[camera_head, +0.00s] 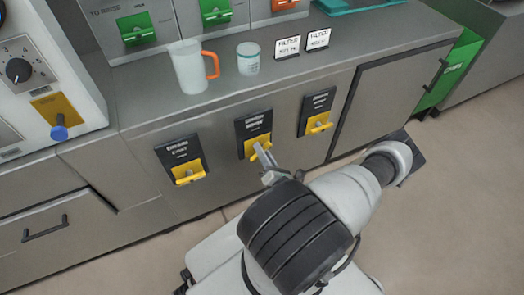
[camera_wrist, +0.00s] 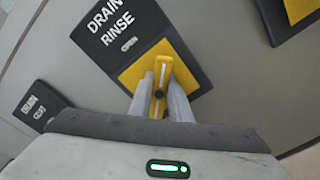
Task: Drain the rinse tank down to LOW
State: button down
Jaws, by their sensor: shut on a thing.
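The black DRAIN RINSE panel (camera_wrist: 110,25) has a yellow plate and a small OPEN mark above it. It is the middle of three drain panels on the grey cabinet front, and it also shows in the head view (camera_head: 242,127). A yellow lever (camera_wrist: 161,72) with a pale stripe and a dark pivot stands on the plate. My gripper (camera_wrist: 161,92) is shut on this lever, one finger on each side. In the head view my gripper (camera_head: 264,156) reaches the panel from below right and hides part of the lever. I see no rinse tank level in either view.
Similar drain panels sit to the left (camera_head: 181,158) and right (camera_head: 317,112). On the counter above stand a clear jug (camera_head: 188,68) with an orange handle, a pale cup (camera_head: 248,58) and two FILTER cards (camera_head: 287,47). Open floor lies in front of the cabinet.

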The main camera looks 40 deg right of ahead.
jog(key=m+b, duration=0.1)
jog(key=m, duration=0.3)
jog(key=shift+f, duration=0.2)
jog(key=shift+m+b, duration=0.4)
jog(key=shift+m, duration=1.6)
jog(key=shift+f, duration=0.1)
jog(key=c, duration=1.6)
grip_release()
jog(key=shift+c, duration=0.2)
jog(key=shift+s, duration=0.1)
jog(key=p+v, duration=0.2)
jog(key=v, duration=1.5)
jog(key=shift+s, duration=0.2)
jog(key=shift+d, duration=0.1)
